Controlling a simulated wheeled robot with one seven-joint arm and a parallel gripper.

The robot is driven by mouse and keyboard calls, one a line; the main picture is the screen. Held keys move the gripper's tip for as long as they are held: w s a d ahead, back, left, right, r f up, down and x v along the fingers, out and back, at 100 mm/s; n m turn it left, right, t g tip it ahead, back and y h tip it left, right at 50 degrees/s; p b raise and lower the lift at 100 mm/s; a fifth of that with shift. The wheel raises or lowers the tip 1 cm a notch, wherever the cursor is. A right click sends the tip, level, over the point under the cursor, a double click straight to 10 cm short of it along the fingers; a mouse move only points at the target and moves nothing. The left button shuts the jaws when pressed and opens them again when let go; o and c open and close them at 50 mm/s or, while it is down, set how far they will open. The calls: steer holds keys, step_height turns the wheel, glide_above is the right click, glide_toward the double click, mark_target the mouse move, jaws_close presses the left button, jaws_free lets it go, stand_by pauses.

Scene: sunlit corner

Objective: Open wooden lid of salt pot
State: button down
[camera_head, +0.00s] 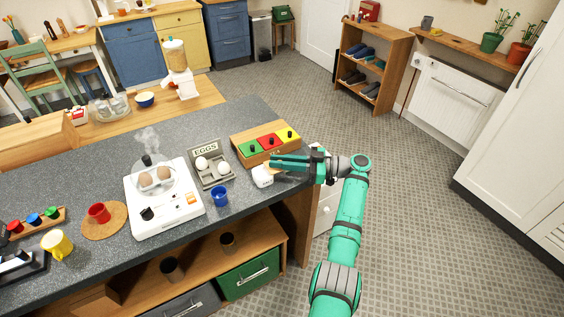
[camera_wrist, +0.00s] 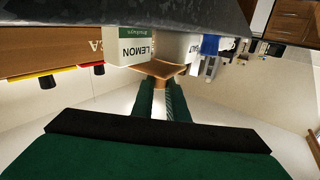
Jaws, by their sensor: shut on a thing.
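The white salt pot (camera_head: 262,177) stands near the right end of the dark worktop, in front of the wooden tea box. My gripper (camera_head: 273,164) reaches in from the right, with its green fingers over the pot. In the wrist view, my gripper (camera_wrist: 161,84) is shut on the tan wooden lid (camera_wrist: 160,69), at its near edge. Pale surfaces show behind the lid, but the pot's mouth is hidden. I cannot tell how far the lid is tilted.
The wooden tea box (camera_head: 246,151) with green, red and yellow lids is close behind the fingers. A blue cup (camera_head: 220,196), egg tray (camera_head: 211,169) and white egg cooker (camera_head: 165,208) stand left. A packet marked LEMON (camera_wrist: 136,48) is near the lid. Floor is free at right.

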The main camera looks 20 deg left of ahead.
steer(key=shift+s+a+f, duration=0.1)
steer(key=shift+a+f, duration=0.05)
steer(key=shift+f, duration=0.1)
steer(key=c, duration=1.7)
jaws_free()
steer(key=shift+c, duration=0.2)
steer(key=shift+r, duration=0.1)
steer(key=shift+d, duration=0.2)
steer(key=shift+d, duration=0.3)
steer(key=w+d, duration=0.1)
steer(key=d, duration=0.8)
steer(key=shift+w+d, duration=0.35)
steer(key=shift+d, duration=0.05)
